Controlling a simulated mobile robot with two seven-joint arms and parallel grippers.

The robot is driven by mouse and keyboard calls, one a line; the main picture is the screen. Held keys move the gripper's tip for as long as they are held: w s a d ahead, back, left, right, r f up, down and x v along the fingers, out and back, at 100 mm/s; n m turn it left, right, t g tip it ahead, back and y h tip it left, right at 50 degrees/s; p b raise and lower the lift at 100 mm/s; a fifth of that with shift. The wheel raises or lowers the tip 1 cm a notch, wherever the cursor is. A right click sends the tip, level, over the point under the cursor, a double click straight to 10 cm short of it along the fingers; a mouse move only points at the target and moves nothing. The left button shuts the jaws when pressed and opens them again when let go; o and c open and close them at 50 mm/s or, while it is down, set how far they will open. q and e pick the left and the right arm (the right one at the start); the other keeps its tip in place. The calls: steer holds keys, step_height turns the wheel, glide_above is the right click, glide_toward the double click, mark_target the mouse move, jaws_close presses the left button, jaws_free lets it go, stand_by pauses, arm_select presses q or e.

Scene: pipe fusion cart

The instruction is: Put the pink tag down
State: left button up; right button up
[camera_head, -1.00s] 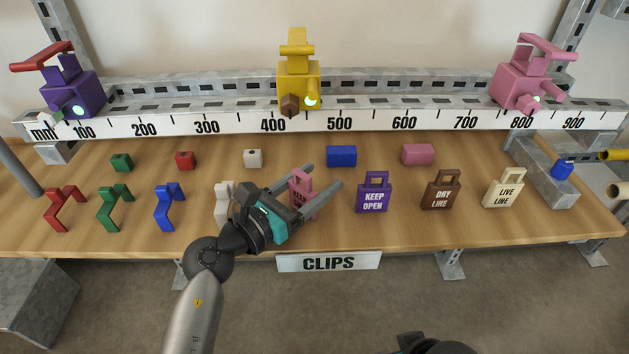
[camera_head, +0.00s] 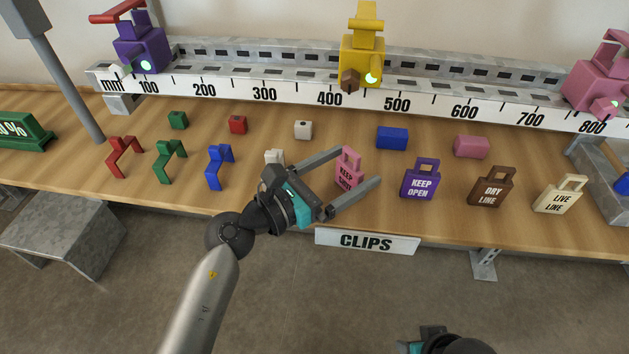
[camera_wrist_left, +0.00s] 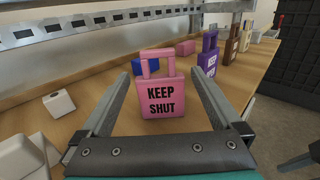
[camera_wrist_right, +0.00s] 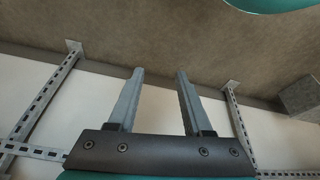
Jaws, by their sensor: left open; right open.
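The pink tag (camera_head: 348,170), lettered KEEP SHUT, stands upright on the wooden table among the row of tags. It also shows in the left wrist view (camera_wrist_left: 162,96), upright and facing me. My left gripper (camera_head: 358,172) is open, its fingers spread on either side of the pink tag with visible gaps in the left wrist view. My right gripper (camera_wrist_right: 160,75) is open and empty, pointed at the floor and wall below the table; only part of its arm shows at the bottom of the head view.
A purple tag (camera_head: 421,180), a brown tag (camera_head: 491,187) and a cream tag (camera_head: 560,195) stand to the right. Red (camera_head: 123,157), green (camera_head: 170,160) and blue (camera_head: 219,167) clips stand left. Small blocks and a ruled rail (camera_head: 300,95) lie behind. A CLIPS sign (camera_head: 366,241) hangs at the front edge.

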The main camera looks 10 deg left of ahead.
arm_select(q)
steer(key=v, duration=0.8)
steer(key=shift+s+a, duration=0.1)
steer(key=shift+a, duration=0.05)
